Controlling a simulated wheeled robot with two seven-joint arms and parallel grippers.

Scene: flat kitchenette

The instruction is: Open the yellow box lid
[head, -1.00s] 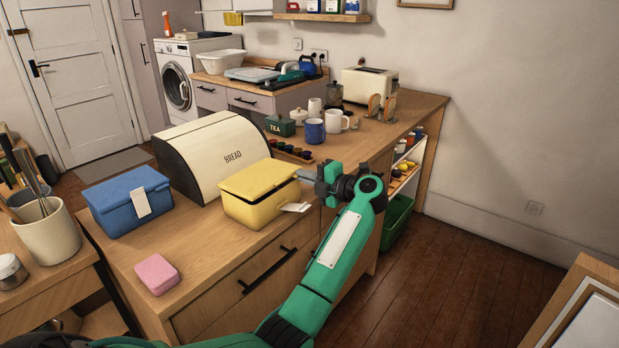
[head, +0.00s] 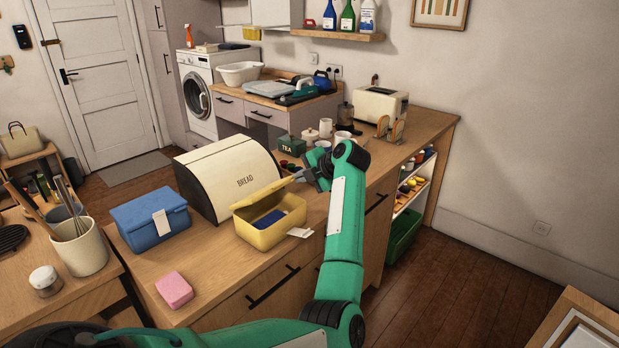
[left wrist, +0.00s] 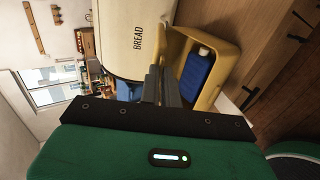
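The yellow box (head: 268,237) stands on the wooden counter in front of the bread bin. Its yellow lid (head: 262,193) is raised and tilted back at the rear edge, so the inside shows. A blue item (head: 268,218) lies in the box; it also shows in the left wrist view (left wrist: 197,76). My left gripper (head: 303,177) is at the right end of the raised lid, above the counter. In the left wrist view its fingers (left wrist: 161,84) are close together with nothing visible between them. Whether they touch the lid is unclear. My right gripper is not in view.
The cream bread bin (head: 230,178) stands directly behind the box. A blue box (head: 150,219) is to its left and a pink sponge (head: 174,290) is at front left. A white tag (head: 300,232) sticks out at the box's right. Mugs and a tea tin (head: 292,146) stand behind the gripper.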

